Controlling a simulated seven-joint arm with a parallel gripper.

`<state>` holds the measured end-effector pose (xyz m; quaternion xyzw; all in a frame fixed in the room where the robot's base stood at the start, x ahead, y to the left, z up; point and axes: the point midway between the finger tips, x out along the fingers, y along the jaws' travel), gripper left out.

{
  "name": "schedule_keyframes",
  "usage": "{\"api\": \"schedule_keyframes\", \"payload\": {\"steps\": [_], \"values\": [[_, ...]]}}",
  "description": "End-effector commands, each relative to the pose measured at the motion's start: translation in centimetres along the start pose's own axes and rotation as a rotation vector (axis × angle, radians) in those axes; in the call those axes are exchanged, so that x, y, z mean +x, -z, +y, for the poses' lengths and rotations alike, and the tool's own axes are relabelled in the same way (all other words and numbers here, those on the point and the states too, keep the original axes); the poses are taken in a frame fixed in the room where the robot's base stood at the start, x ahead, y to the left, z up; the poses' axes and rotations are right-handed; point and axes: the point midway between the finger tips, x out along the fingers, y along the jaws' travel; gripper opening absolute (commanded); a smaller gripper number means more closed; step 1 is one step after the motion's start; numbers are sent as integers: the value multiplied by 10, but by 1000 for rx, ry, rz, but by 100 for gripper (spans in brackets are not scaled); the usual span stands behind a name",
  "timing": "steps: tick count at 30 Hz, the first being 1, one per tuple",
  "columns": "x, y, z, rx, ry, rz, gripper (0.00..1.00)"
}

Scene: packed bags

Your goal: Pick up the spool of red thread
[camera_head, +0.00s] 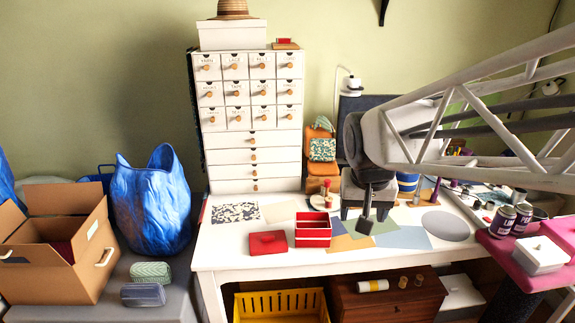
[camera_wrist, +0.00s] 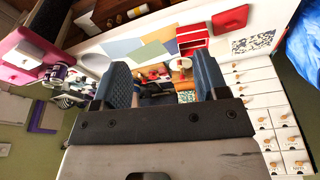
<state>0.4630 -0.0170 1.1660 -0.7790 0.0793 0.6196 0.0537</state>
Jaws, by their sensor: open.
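My gripper (camera_head: 366,215) hangs over the white table, to the right of an open red box. In the wrist view its two dark blue padded fingers (camera_wrist: 162,82) stand wide apart, with nothing held between them. A small upright red item (camera_head: 327,195), possibly the spool of red thread, stands by a round white object behind the red box. It is too small to identify for sure. Small red items also show between the fingers in the wrist view (camera_wrist: 164,76), farther off.
The open red box (camera_head: 313,230) and a red lid (camera_head: 268,243) lie on the white table (camera_head: 225,255). Flat coloured sheets (camera_head: 400,237) cover its middle. A white drawer cabinet (camera_head: 250,140) stands behind. Dark jars (camera_head: 502,220) stand on a pink surface at right.

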Motion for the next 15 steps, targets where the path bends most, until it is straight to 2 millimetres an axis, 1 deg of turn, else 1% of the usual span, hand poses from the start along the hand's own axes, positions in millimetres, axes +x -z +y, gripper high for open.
{"api": "schedule_keyframes", "payload": {"steps": [1, 3, 8, 15], "values": [[4, 14, -2, 13, -4, -3, 67], [9, 33, -4, 32, -9, -3, 67], [21, 74, -8, 76, -22, -2, 67], [46, 135, -14, 143, -39, 0, 67]]}}
